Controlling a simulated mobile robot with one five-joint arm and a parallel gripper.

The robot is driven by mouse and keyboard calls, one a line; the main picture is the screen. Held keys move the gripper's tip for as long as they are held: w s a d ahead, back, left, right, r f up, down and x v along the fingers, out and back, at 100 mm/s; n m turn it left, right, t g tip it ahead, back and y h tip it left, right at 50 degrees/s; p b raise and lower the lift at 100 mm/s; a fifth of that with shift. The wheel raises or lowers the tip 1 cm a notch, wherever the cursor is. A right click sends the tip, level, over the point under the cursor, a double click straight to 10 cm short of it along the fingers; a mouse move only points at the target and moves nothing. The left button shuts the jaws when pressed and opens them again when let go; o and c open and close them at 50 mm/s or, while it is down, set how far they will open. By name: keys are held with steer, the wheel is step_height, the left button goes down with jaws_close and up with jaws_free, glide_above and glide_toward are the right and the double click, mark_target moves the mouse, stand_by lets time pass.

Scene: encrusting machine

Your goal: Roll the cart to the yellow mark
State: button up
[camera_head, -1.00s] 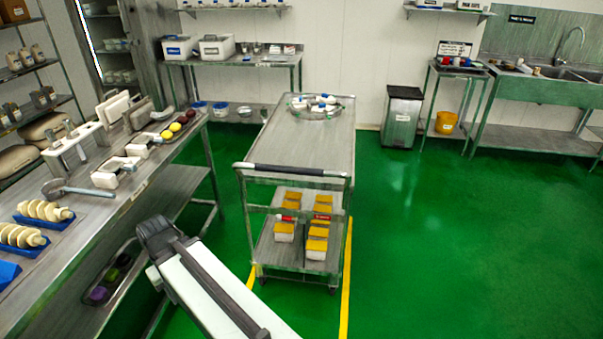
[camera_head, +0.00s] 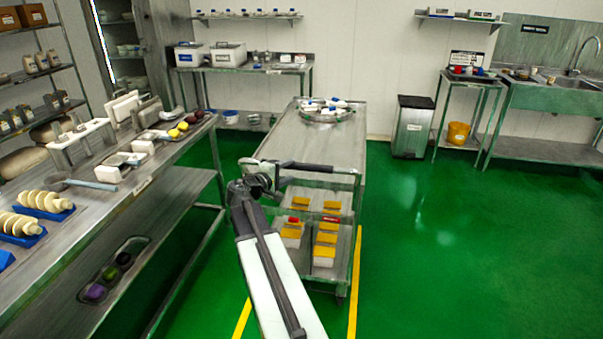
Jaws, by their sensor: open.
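The steel cart (camera_head: 304,142) stands on the green floor ahead of me, with its dark-gripped push handle (camera_head: 309,167) facing me. Yellow floor lines (camera_head: 355,285) run along its right side and show again at its lower left. My gripper (camera_head: 268,176) is open at the left end of the handle. The fingertips are small and dark here, so I cannot tell whether they touch or surround the bar. My arm hides the cart's front left leg and part of its lower shelf.
A round tray of bottles (camera_head: 326,110) sits on the cart top, and yellow-topped white boxes (camera_head: 325,252) on its lower shelf. A long steel table (camera_head: 130,205) stands close on the left. A bin (camera_head: 412,126) stands at the back. The floor at right is clear.

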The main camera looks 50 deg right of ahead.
mark_target(301, 165)
steer(key=shift+d+r, duration=0.15)
steer(key=b+x, duration=0.1)
steer(key=x, duration=0.6)
steer(key=shift+w+d, duration=0.1)
steer(key=shift+d, duration=0.25)
steer(key=shift+a, duration=0.1)
jaws_close()
stand_by(0.9)
